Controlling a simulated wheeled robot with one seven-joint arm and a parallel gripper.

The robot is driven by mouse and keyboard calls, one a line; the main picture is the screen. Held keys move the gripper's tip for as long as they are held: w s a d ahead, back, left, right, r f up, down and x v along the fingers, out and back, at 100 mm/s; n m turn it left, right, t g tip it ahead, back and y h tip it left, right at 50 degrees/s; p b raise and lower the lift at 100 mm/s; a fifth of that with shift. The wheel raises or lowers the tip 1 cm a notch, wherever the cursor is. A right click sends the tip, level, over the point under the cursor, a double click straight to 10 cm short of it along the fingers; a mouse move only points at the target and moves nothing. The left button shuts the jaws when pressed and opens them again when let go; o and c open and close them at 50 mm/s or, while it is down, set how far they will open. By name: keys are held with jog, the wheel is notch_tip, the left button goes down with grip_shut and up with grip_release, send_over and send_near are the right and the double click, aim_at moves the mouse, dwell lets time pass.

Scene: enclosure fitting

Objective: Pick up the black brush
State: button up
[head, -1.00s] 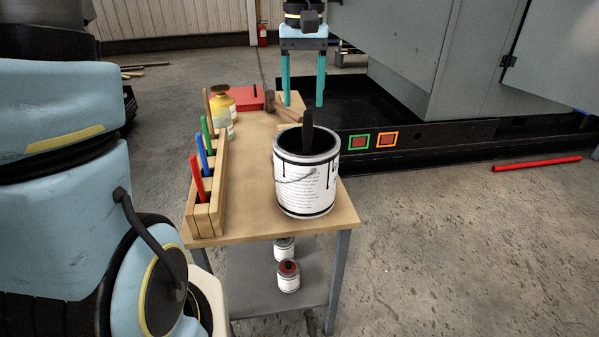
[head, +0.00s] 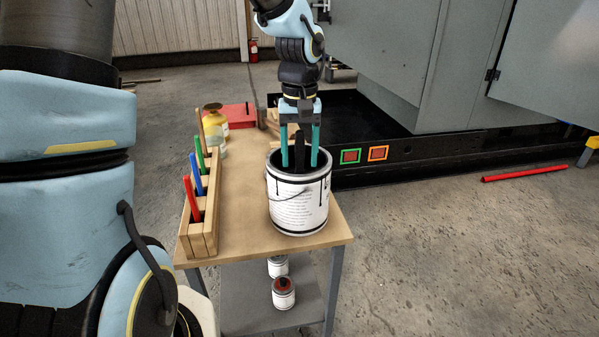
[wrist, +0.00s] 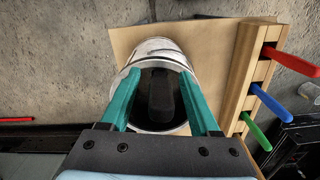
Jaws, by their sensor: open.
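The black brush (head: 300,147) stands upright in the white paint can (head: 298,205), its handle rising above the rim. In the wrist view the brush (wrist: 162,95) shows inside the can's dark opening, between my two fingers. My gripper (head: 299,160) has teal fingers and points down over the can. Its fingers are open on either side of the brush handle, with their tips at or just inside the can's mouth. I cannot tell whether either finger touches the rim. The lower part of the brush is hidden in the can.
A wooden rack (head: 203,232) with red, blue and green handles stands left on the table (head: 250,215). A yellow container (head: 214,117) and a red box (head: 238,114) are at the back. Small cans (head: 284,292) sit on the lower shelf. A dark machine base lies behind.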

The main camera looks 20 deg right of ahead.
jog(key=shift+f, duration=0.55)
grip_shut()
